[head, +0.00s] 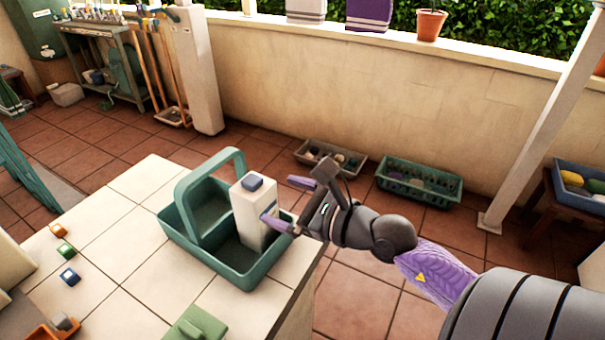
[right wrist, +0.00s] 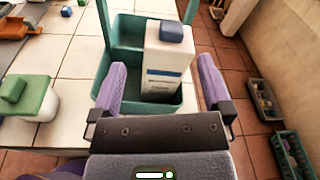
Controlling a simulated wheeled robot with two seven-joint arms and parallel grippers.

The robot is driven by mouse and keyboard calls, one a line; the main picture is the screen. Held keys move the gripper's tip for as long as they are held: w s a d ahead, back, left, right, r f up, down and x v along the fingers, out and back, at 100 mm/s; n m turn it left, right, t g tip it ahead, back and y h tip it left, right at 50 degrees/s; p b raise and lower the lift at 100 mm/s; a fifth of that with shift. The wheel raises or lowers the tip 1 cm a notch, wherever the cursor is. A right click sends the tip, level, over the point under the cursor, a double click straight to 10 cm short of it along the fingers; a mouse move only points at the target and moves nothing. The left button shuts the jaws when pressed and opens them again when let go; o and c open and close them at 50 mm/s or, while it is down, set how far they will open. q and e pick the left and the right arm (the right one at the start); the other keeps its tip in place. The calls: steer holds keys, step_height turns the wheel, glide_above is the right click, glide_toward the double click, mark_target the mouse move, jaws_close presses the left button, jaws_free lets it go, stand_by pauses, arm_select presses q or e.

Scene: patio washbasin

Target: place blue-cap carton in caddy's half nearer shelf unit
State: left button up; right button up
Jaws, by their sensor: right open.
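The white carton with a blue cap (head: 252,212) stands upright inside the green caddy (head: 247,280), in the half right of the arched handle, on the side away from the shelf unit (head: 105,60). My right gripper (head: 279,203) is open, with its purple fingers on either side of the carton. In the right wrist view the carton (right wrist: 166,62) stands between the spread fingertips, with gaps visible beside it. The caddy's other half, beyond the handle, looks empty; part of its floor is hidden. My left gripper is not in view.
The caddy stands near the edge of a white tiled counter (head: 122,230). A green-lidded container (head: 195,325) stands at the counter's front. Several small coloured blocks lie at left. Crates (head: 418,182) sit on the floor by the wall.

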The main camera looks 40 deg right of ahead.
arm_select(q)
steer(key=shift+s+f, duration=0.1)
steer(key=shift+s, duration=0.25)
arm_select(e)
steer(key=v, duration=0.3)
steer(key=shift+s, duration=0.15)
